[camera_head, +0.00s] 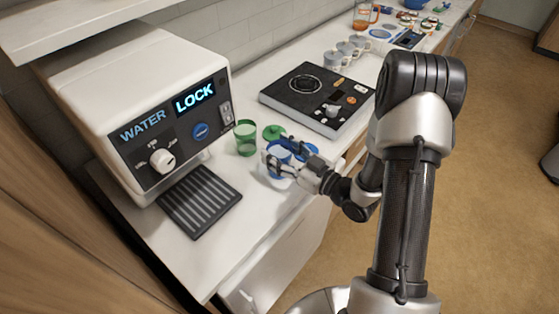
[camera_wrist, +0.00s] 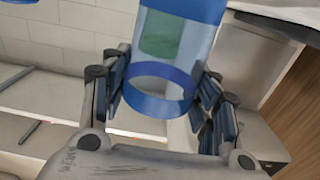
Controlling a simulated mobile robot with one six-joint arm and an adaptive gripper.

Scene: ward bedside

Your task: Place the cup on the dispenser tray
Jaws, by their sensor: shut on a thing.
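A clear cup with blue bands (camera_head: 278,154) is between the fingers of my gripper (camera_head: 285,160), over the counter near its front edge. In the wrist view the cup (camera_wrist: 160,92) fills the space between the blue-padded fingers of my gripper (camera_wrist: 163,84), which is shut on it. A green patch shows through its clear wall. The dispenser tray (camera_head: 199,201), a dark ribbed grille, lies empty in front of the white water dispenser (camera_head: 135,95), left of my gripper. I cannot tell whether the cup touches the counter.
A green cup (camera_head: 245,138) stands between the dispenser and my gripper. A green disc (camera_head: 274,132) and a blue disc (camera_head: 307,150) lie close by. A cooktop unit (camera_head: 316,98) and several grey mugs (camera_head: 345,52) are farther back. The counter in front of the tray is bare.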

